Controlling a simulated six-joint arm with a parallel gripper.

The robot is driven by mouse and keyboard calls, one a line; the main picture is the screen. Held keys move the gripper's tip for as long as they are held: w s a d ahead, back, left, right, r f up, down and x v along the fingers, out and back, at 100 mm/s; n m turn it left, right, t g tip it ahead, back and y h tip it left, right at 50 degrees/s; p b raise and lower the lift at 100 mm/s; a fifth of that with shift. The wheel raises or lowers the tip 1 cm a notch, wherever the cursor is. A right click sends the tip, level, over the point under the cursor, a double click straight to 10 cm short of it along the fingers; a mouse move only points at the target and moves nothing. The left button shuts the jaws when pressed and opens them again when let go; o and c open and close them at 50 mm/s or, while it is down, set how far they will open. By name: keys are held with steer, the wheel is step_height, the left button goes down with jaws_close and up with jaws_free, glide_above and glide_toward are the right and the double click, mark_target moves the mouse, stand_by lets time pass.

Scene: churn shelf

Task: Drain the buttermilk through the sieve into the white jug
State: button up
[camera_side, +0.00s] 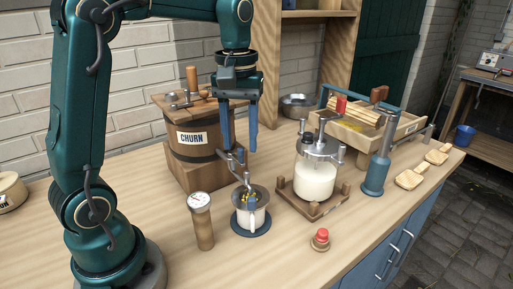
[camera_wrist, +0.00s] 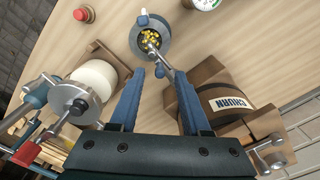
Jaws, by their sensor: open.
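The wooden churn (camera_side: 192,137) stands on a wooden block at the left and also shows in the wrist view (camera_wrist: 232,104). Its metal tap (camera_side: 231,158) sticks out from the churn's base. The white jug (camera_side: 245,221) stands upright on a round blue mat below the tap. A grey sieve (camera_side: 261,193) sits on the jug with yellow bits in it; it also shows in the wrist view (camera_wrist: 136,42). My gripper (camera_side: 237,150) is open and empty, pointing down above the tap area. In the wrist view its fingertips (camera_wrist: 160,73) lie either side of the tap's line. I cannot tell whether any liquid flows.
A glass jar of white liquid (camera_side: 316,180) with a metal lid stands in a wooden frame to the right. A dial thermometer (camera_side: 201,222) stands left of the jug. A red button (camera_side: 321,238) is in front. Wooden paddles (camera_side: 411,179) lie at the right.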

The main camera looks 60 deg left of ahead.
steer(key=shift+f, duration=0.85)
jaws_close()
